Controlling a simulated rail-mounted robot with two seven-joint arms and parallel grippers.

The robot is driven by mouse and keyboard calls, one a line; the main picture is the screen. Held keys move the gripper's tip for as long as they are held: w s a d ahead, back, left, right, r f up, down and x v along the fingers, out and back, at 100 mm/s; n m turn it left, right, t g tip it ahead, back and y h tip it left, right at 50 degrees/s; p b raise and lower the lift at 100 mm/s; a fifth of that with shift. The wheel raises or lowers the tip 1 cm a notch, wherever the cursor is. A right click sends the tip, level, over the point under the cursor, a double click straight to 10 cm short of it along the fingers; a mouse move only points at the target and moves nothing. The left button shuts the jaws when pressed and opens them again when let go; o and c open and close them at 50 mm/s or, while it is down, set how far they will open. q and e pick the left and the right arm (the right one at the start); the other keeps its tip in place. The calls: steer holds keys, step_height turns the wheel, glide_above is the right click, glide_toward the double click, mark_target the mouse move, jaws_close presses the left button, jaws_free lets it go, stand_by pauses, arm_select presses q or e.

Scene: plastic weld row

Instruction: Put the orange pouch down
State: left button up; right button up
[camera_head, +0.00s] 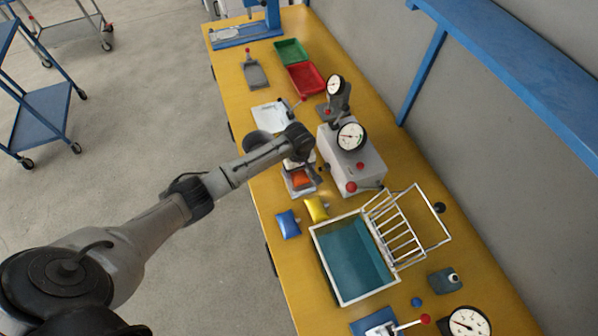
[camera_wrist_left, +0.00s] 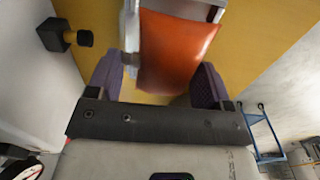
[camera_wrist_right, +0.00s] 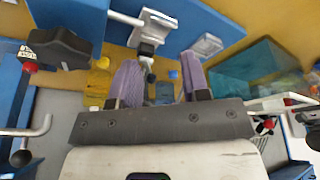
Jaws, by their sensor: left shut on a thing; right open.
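The orange pouch (camera_head: 301,178) shows below my left gripper (camera_head: 298,163), at the middle of the yellow bench. In the left wrist view the pouch (camera_wrist_left: 178,48) lies between the two purple-grey fingers, and the left gripper is shut on it. A pale frame or plate shows beside and behind the pouch there. In the head view a small grey-white stand (camera_head: 299,190) shows just under the pouch; whether they touch I cannot tell. My right gripper (camera_wrist_right: 160,82) is open with nothing between its fingers; it is not in the head view.
A blue pouch (camera_head: 288,224) and a yellow pouch (camera_head: 316,208) lie in front of the stand. A water tank (camera_head: 318,250) with a white wire rack (camera_head: 402,240) is nearer. A grey gauge machine (camera_head: 352,163) stands close on the right. Red (camera_head: 306,79) and green (camera_head: 291,52) trays are farther back.

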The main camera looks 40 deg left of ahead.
arm_select(q)
steer(key=shift+f, duration=0.9)
steer(key=shift+f, duration=0.1)
steer(key=o, duration=0.9)
step_height(320, 180, up, 10)
steer(key=shift+r+p, duration=0.25)
steer(key=shift+p, duration=0.75)
steer(key=shift+r, duration=0.8)
